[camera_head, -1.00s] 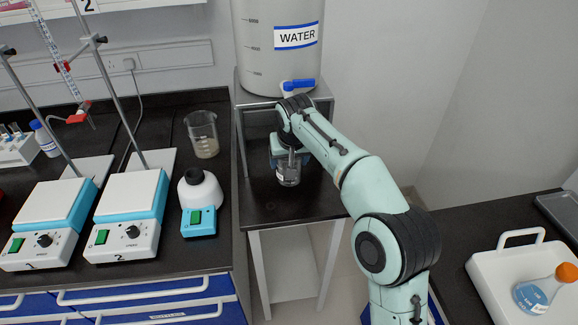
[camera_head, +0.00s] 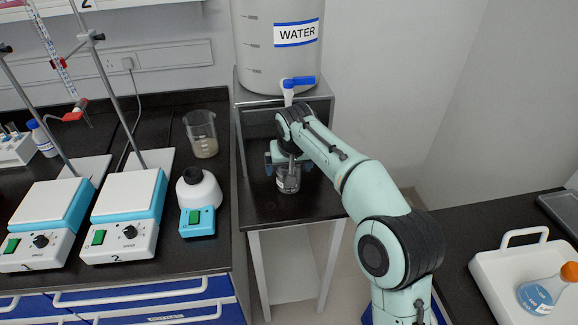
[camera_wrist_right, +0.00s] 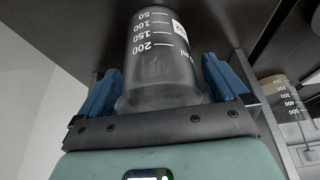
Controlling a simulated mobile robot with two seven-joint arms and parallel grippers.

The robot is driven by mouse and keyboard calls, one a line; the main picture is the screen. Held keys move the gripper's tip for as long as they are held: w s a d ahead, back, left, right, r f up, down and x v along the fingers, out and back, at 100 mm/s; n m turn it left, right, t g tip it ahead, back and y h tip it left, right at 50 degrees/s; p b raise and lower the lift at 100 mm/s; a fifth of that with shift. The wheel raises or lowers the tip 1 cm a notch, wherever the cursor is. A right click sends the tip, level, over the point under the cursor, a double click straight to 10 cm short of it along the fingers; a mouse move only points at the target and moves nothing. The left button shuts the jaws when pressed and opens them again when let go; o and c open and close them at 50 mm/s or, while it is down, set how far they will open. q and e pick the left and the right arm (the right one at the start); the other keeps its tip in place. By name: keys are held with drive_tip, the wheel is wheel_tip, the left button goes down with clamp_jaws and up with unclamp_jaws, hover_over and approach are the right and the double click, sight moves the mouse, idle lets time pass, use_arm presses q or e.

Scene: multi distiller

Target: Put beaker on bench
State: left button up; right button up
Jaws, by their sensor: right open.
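A clear glass beaker (camera_head: 288,181) stands upright on the small dark-topped bench (camera_head: 258,212) below the water tank. In the right wrist view the beaker (camera_wrist_right: 160,58) shows white volume marks and a white label, and the picture is upside down. My right gripper (camera_head: 287,160) is open, with its blue fingers on both sides of the beaker and gaps between them and the glass. The gripper (camera_wrist_right: 160,85) hides part of the beaker in the head view. My left gripper is not in view.
The water tank (camera_head: 275,55) with a blue tap (camera_head: 297,82) stands on a grey shelf just behind. Another beaker (camera_head: 202,140) with contents, a white-topped device (camera_head: 199,200) and two hotplates (camera_head: 128,210) are on the left bench. A white tray (camera_head: 500,285) holds a flask at right.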

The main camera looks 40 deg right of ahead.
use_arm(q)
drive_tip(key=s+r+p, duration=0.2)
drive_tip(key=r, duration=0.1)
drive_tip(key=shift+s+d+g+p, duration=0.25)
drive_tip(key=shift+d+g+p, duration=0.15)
use_arm(e)
drive_tip(key=v, duration=1.2)
drive_tip(key=shift+f, duration=0.1)
